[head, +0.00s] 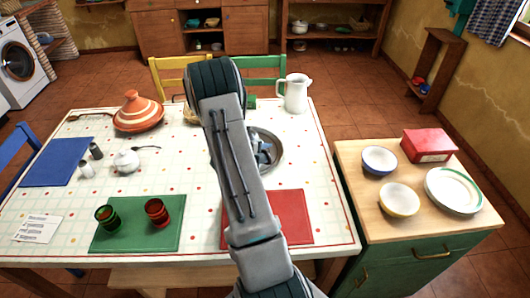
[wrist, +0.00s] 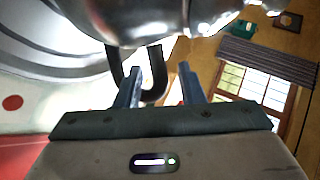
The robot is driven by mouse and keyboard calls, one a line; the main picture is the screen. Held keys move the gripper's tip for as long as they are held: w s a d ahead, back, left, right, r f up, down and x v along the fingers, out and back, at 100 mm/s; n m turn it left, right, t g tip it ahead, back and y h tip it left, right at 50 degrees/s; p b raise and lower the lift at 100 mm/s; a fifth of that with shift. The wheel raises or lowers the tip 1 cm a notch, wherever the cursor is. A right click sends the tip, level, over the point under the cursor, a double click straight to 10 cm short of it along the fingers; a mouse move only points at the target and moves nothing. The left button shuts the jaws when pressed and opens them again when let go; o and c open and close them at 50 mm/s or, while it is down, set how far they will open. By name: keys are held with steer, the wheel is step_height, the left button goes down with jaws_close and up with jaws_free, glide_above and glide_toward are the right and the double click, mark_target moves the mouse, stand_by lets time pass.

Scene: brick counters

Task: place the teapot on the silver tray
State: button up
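The silver teapot's shiny rounded body (wrist: 180,15) fills the top of the wrist view. Its dark curved handle (wrist: 157,72) hangs down between the fingers of my gripper (wrist: 160,88). The fingers stand apart, with a gap between the handle and the right finger; the left finger overlaps the handle in the picture. The silver tray (wrist: 45,62) lies at the left of the wrist view. In the head view the tray (head: 279,158) is on the table, partly hidden by my arm. Whether the teapot touches the tray cannot be told.
The table (head: 60,200) holds a striped tagine (head: 138,113), a white sugar bowl (head: 126,161), a green cup (head: 107,217), a red cup (head: 157,212) and a white pitcher (head: 295,93). A side counter (head: 415,228) at the right holds bowls, plates and a red box (head: 428,146).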

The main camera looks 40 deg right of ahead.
steer(key=s+a+r+n+y, duration=0.4)
steer(key=s+a+r+n, duration=0.2)
steer(key=a+r+n, duration=0.2)
steer(key=s+a+r+n+t+y, duration=0.1)
steer(key=s+a+r+n+y, duration=0.3)
steer(key=a+n, duration=0.9)
steer(key=s+a+r+n+y, duration=0.4)
steer(key=s+a+r+n, duration=0.3)
steer(key=a+r+n, duration=0.4)
steer(key=shift+s+a+r+t+y+b, duration=0.35)
steer(key=shift+a+t+y+b, duration=0.05)
steer(key=shift+a, duration=2.35)
